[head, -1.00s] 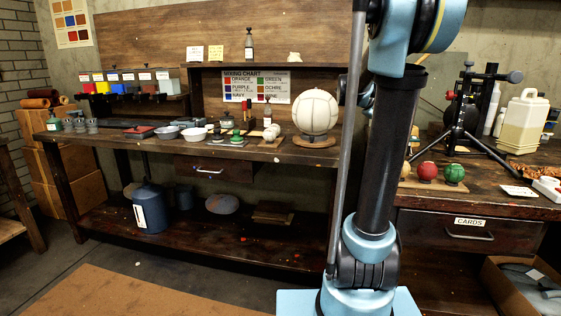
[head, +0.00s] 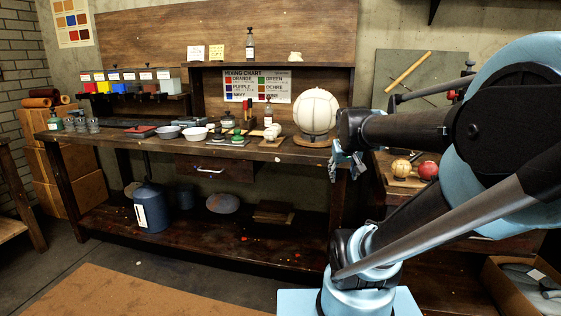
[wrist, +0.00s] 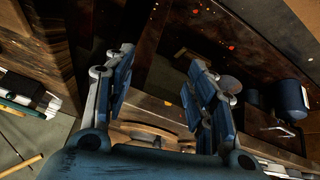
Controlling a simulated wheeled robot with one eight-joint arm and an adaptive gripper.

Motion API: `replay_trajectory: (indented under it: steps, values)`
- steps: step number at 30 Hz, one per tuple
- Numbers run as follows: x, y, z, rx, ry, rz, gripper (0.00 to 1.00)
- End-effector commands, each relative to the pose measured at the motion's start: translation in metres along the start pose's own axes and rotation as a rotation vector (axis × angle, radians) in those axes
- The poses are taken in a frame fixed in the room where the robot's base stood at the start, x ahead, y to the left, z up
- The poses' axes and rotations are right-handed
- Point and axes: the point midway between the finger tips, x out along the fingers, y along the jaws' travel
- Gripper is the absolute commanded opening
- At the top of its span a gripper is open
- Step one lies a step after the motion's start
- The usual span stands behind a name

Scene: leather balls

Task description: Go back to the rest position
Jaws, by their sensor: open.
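My gripper (head: 347,163) hangs at the end of my arm, just right of the white paneled ball (head: 315,112) and in front of the gap between the two benches. Its fingers point down. In the wrist view my gripper (wrist: 162,62) has its two blue fingers spread apart, with nothing held between them. The bench edge and shelf show beyond the fingers. My arm is bent, with its elbow out to the right.
The left bench (head: 120,139) holds bowls, bottles and dispensers. A blue drum (head: 152,208) stands on its lower shelf. A yellowish ball (head: 401,167) and a red ball (head: 428,171) sit on the right bench; my arm hides much of that bench.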

Motion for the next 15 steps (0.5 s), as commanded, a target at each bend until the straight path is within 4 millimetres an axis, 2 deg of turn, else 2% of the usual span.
replay_trajectory:
  steps: [7, 15]
  values:
    - [-0.001, -0.027, 0.015, 0.080, 0.049, -0.094, 0.51]
    - [0.007, -0.033, 0.085, 0.064, -0.107, -0.098, 0.51]
